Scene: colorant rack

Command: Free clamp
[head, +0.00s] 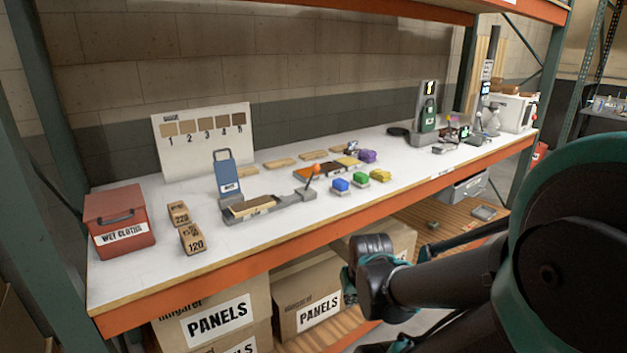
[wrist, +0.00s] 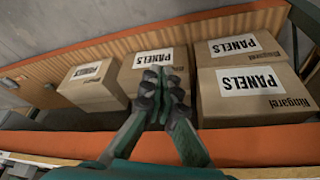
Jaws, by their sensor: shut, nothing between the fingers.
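The clamp (head: 292,201) is a long grey fixture on the white bench top, with a lever ending in an orange knob (head: 316,169). A wooden panel (head: 252,206) lies in its left part, and a blue plate (head: 228,173) stands upright behind that. I cannot tell how firmly the lever presses on anything. My gripper (wrist: 161,75) is shut and empty in the wrist view, its fingertips together in front of the cardboard boxes. The clamp is not in the wrist view. In the head view my arm is below and right of the clamp, apart from it.
Panel boxes (head: 211,318) fill the lower shelf; they also show in the wrist view (wrist: 242,95). The orange shelf beam (head: 190,276) edges the bench. Sanding blocks (head: 192,239) and a red box (head: 119,216) stand left; blue (head: 341,186) and green (head: 361,178) items sit right.

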